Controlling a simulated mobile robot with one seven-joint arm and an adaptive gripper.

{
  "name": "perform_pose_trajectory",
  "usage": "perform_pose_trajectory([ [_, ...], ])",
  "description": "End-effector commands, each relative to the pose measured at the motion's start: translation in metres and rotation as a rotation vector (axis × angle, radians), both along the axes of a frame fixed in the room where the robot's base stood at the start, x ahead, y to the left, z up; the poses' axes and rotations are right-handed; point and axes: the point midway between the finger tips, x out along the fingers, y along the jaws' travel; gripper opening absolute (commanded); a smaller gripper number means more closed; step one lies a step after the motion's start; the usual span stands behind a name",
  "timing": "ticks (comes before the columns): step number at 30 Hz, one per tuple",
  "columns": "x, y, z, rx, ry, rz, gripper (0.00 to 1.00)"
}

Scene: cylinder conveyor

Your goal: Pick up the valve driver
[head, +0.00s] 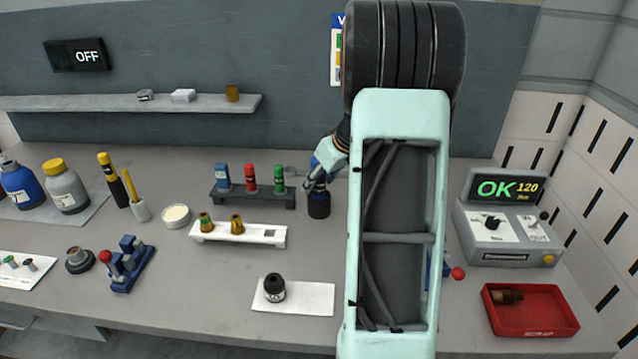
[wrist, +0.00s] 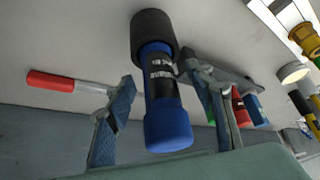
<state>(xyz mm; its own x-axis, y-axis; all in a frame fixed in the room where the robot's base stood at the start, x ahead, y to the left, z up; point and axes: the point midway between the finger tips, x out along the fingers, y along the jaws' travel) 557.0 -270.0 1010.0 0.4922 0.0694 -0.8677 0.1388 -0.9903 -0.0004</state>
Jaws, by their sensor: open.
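A blue-and-black driver-like tool (wrist: 162,95) stands in a round black holder (wrist: 153,30); its printed label is too blurred to read, so I cannot confirm it is the valve driver. In the head view the dark holder (head: 319,206) stands right of the small rack, with my gripper (head: 316,178) over it. In the wrist view my gripper (wrist: 157,78) is open, with one finger on each side of the tool. The left finger stands apart from it; the right finger is close, and I cannot tell whether it touches. My arm hides part of the bench.
A dark rack (head: 250,197) holding blue, red and green items is close on the left. A white rack (head: 240,235) stands in front of it. A red scrap tray (head: 530,330) is at the right.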

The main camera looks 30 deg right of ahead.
Motion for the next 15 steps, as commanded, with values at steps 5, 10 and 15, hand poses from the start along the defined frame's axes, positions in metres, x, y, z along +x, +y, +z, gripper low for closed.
perform_pose_trajectory([
  [5,0.0029,0.0005,-0.0044,0.000,-0.001,0.000,0.49],
  [10,0.0026,0.0005,-0.0044,0.000,0.000,0.000,0.43],
  [15,0.0025,0.0003,-0.0043,0.000,0.000,0.000,0.25],
])
